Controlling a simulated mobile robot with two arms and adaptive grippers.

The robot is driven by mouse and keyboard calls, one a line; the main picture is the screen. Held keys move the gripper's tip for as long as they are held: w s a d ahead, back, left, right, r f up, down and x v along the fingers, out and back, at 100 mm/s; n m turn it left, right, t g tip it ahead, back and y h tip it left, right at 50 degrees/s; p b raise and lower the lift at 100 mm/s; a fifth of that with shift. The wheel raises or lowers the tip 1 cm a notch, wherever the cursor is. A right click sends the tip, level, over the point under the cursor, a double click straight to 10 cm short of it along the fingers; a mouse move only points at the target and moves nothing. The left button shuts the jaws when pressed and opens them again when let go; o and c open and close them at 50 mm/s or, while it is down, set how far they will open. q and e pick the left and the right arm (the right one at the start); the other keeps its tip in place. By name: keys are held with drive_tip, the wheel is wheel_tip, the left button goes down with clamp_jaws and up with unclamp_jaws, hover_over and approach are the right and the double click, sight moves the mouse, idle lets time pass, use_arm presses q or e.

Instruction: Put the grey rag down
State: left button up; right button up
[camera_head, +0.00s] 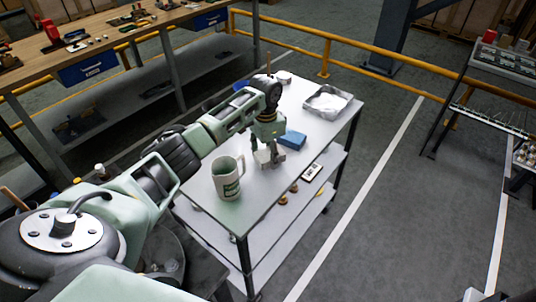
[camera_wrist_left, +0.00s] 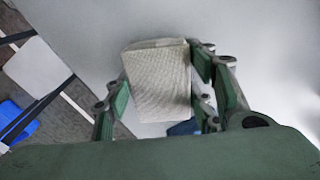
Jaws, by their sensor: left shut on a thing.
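My left gripper (camera_head: 268,154) reaches over the white top of a cart (camera_head: 205,201) and is shut on the grey rag (camera_head: 262,158). In the left wrist view the rag (camera_wrist_left: 158,82) is a pale, woven, folded block between the green finger pads of the left gripper (camera_wrist_left: 166,90). The rag is at or just above the cart top; I cannot tell whether it touches. The fingers hide part of it. My right gripper is not in view.
A white and green mug (camera_head: 228,178) stands left of the rag. A blue folded cloth (camera_head: 292,138) lies just behind it, right of the gripper. A metal tray (camera_head: 345,105) is at the far end. Small items lie on the lower shelf. A workbench (camera_head: 148,30) stands behind.

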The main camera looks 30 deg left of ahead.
sight(267, 153)
use_arm(q)
drive_tip(key=shift+f, duration=0.6)
drive_tip(key=shift+f, duration=0.15)
drive_tip(key=o, duration=1.1)
drive_tip(key=shift+o, duration=0.2)
wheel_tip(267, 153, up, 12)
drive_tip(key=b, duration=0.1)
drive_tip(key=shift+a+r, duration=0.15)
drive_tip(key=shift+r, duration=0.1)
drive_tip(key=shift+s+f, duration=0.1)
drive_tip(key=shift+f, duration=0.05)
